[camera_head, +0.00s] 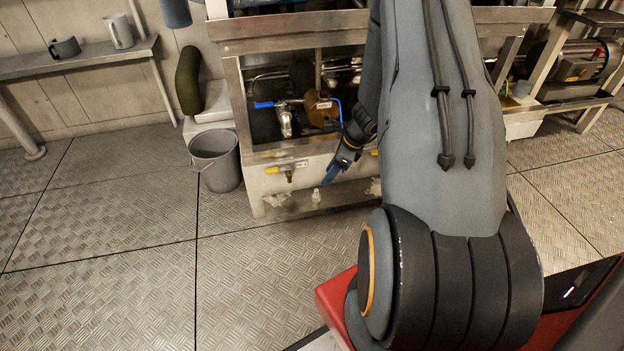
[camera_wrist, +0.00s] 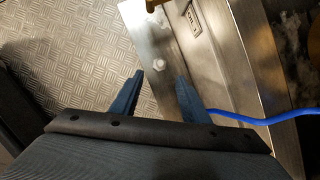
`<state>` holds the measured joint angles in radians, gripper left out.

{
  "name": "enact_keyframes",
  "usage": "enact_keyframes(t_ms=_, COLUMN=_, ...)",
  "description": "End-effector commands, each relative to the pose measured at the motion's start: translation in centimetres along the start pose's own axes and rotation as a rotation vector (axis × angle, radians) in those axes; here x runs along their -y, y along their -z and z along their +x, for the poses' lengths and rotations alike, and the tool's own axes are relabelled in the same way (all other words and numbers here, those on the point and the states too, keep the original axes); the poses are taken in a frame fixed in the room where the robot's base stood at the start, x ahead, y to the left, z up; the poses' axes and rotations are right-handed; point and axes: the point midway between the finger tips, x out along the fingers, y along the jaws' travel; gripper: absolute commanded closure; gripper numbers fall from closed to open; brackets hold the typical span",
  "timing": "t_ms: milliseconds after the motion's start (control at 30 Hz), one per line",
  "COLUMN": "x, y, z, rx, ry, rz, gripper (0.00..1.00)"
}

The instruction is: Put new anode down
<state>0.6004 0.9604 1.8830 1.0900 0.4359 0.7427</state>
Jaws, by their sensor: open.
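A small pale object, likely the new anode (camera_head: 316,196), stands on the low metal ledge (camera_head: 285,208) at the foot of the watermaker frame. In the wrist view the small pale object (camera_wrist: 158,65) shows on the bare metal strip (camera_wrist: 146,38), just beyond and between my fingertips. My gripper (camera_head: 330,179) points down at the front of the frame, a little above and to the right of the object. In the wrist view my gripper (camera_wrist: 159,77) has its two blue fingers apart with nothing between them. The object and fingers appear apart.
A yellow-handled valve (camera_head: 287,170) sits on the frame front, left of my gripper. A blue tube (camera_wrist: 265,120) runs close to my right finger in the wrist view. A grey bucket (camera_head: 215,162) stands at the left. The plated floor (camera_head: 110,240) in front is clear.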

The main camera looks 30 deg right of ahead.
Motion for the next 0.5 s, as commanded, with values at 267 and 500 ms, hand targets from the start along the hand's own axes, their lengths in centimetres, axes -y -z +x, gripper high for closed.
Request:
enact_keyframes(t_ms=267, x=-0.3, y=-0.9, z=-0.4, rx=0.001, ry=-0.005, rz=-0.028, gripper=0.58)
enact_keyframes(t_ms=500, x=-6.4, y=-12.4, z=-4.3, rx=0.018, ry=-0.074, rz=-0.455, gripper=0.58)
